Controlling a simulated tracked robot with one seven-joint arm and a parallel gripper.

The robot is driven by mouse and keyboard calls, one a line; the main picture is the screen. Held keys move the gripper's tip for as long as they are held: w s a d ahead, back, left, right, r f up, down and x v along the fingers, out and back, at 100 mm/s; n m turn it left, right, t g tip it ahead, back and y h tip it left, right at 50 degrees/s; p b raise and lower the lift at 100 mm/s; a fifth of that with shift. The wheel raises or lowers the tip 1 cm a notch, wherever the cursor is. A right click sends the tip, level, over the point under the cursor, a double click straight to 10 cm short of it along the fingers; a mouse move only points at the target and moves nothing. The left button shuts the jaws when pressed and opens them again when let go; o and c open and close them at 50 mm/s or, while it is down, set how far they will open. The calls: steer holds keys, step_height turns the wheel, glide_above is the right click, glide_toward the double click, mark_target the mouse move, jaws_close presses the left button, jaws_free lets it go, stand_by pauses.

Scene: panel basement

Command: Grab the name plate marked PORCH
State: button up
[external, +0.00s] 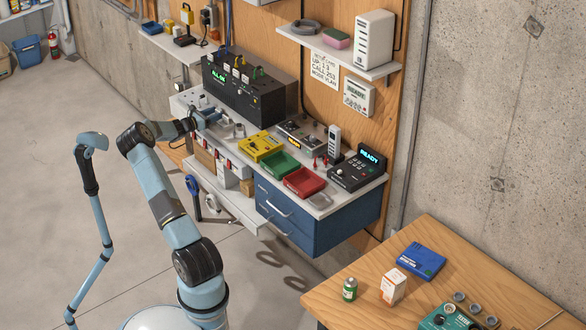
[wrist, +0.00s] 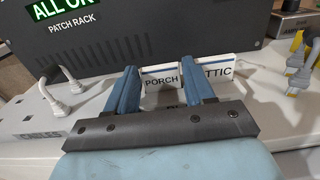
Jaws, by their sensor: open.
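The PORCH name plate (wrist: 161,84) is a small white plate with dark lettering and a blue stripe, standing upright in front of the patch rack in the wrist view. My gripper (wrist: 158,82) is open, and its two blue fingers show on either side of the PORCH lettering. I cannot tell whether the fingers touch the plate. Another white plate, whose visible letters read TTIC (wrist: 218,72), stands just right of it, partly hidden by the right finger. In the external view my gripper (external: 203,120) is over the shelf by the rack; the plates are too small to make out there.
The dark patch rack (wrist: 180,35) reads ALL OK and stands right behind the plates. A grey-white cable (wrist: 62,88) loops at left, and grey and yellow plugs (wrist: 300,62) are at right.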

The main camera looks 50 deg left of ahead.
steer(key=c, duration=0.7)
steer(key=shift+r, duration=0.1)
